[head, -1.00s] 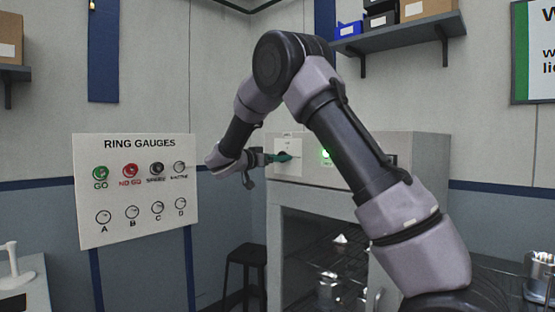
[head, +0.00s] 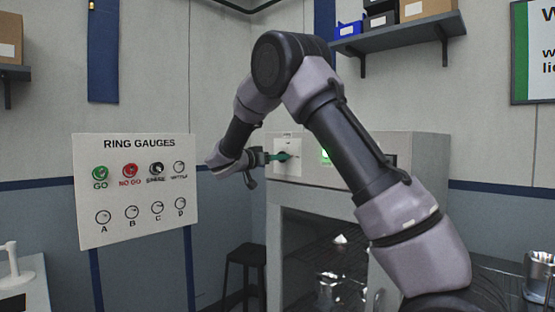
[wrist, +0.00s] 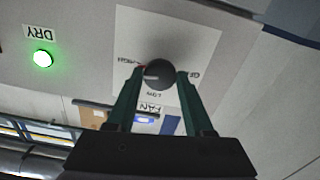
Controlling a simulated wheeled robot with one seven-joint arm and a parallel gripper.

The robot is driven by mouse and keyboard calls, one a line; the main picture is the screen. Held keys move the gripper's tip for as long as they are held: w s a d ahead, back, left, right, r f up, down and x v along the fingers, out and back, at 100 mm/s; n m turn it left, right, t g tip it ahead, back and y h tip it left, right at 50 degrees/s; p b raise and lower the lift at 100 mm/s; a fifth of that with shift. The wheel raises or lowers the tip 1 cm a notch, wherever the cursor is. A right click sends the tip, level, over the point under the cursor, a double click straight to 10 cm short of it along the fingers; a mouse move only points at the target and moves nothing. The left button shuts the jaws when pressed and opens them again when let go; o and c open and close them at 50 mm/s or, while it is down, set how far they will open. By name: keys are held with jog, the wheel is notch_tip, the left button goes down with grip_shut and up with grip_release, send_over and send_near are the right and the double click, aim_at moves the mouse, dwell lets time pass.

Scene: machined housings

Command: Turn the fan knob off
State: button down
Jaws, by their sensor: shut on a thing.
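The fan knob (wrist: 160,73) is a dark round knob on a white plate (wrist: 187,35) on the front of the cabinet. A pale mark shows on its left side in the wrist view, and the plate's lettering is upside down there. My gripper (wrist: 160,74) has its two green fingers on either side of the knob, shut on it. In the head view my gripper (head: 282,156) reaches the plate from the left, and the fingers cover most of the knob.
A lit green DRY lamp (wrist: 42,58) sits beside the plate. The grey cabinet (head: 410,155) has a glass front below. A RING GAUGES board (head: 138,190) stands left of it, near my wrist. A dark stool (head: 246,256) stands between them.

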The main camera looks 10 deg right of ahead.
jog(key=shift+n, duration=17.2)
jog(key=shift+f, duration=0.1)
jog(key=shift+c, duration=1.5)
grip_release()
jog(key=shift+a, duration=0.1)
